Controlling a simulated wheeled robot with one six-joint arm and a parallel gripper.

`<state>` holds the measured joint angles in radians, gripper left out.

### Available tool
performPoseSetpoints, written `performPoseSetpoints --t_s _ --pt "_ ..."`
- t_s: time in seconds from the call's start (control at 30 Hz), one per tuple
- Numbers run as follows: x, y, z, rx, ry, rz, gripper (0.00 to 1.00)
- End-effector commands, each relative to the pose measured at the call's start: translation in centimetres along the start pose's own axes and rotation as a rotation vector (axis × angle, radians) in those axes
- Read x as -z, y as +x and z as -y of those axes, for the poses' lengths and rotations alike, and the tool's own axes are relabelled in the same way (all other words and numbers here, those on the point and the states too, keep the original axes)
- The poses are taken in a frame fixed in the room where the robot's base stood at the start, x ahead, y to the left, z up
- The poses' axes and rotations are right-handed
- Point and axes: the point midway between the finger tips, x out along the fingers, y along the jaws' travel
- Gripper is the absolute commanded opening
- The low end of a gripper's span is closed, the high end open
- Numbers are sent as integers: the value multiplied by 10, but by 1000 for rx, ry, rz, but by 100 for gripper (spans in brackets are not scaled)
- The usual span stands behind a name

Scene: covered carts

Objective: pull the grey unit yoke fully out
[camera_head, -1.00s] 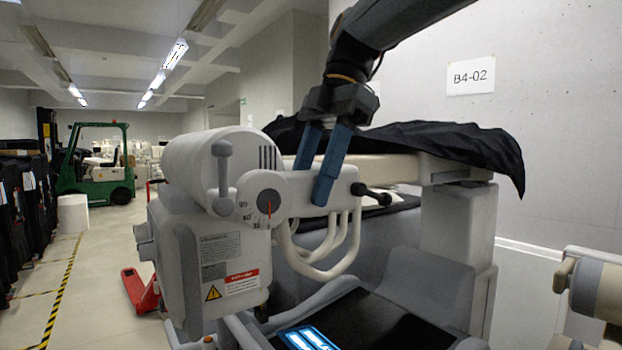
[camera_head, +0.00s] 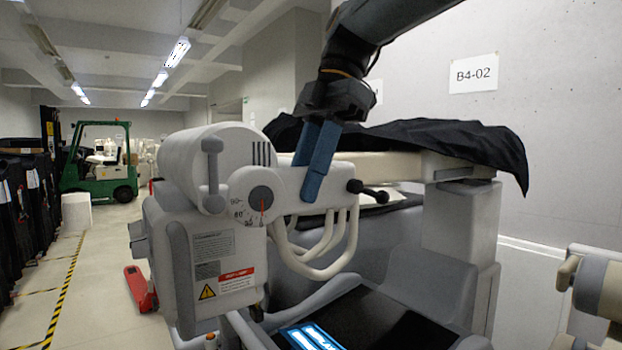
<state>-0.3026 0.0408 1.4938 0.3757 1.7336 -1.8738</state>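The grey unit yoke (camera_head: 283,190) is the light grey arm beside the round dial, with a black knob at its right end. It belongs to the grey unit (camera_head: 215,250), which has a drum-shaped head, a side handle and warning labels. My gripper (camera_head: 308,172) reaches down from above with two blue fingers. One finger lies across the yoke's front face, and the other passes behind its upper edge, partly hidden. The fingers look shut on the yoke between dial and knob, though the rear contact is hidden. The dial's red pointer stands upright.
Pale curved tubes (camera_head: 325,250) hang below the yoke. A cart under a black cover (camera_head: 430,145) stands behind, by the wall. Another grey unit (camera_head: 598,290) is at right. A red pallet truck (camera_head: 139,288) and green forklift (camera_head: 103,170) are at left, with open floor between.

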Motion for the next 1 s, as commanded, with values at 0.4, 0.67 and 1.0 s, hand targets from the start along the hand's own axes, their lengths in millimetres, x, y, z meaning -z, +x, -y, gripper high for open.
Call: performPoseSetpoints --t_s 0.4,0.67,1.0 --pt "-2 -2 0 -2 3 1 43" --pt "-4 -30 -1 -4 2 2 43" --pt "-2 -73 0 -3 2 1 43"
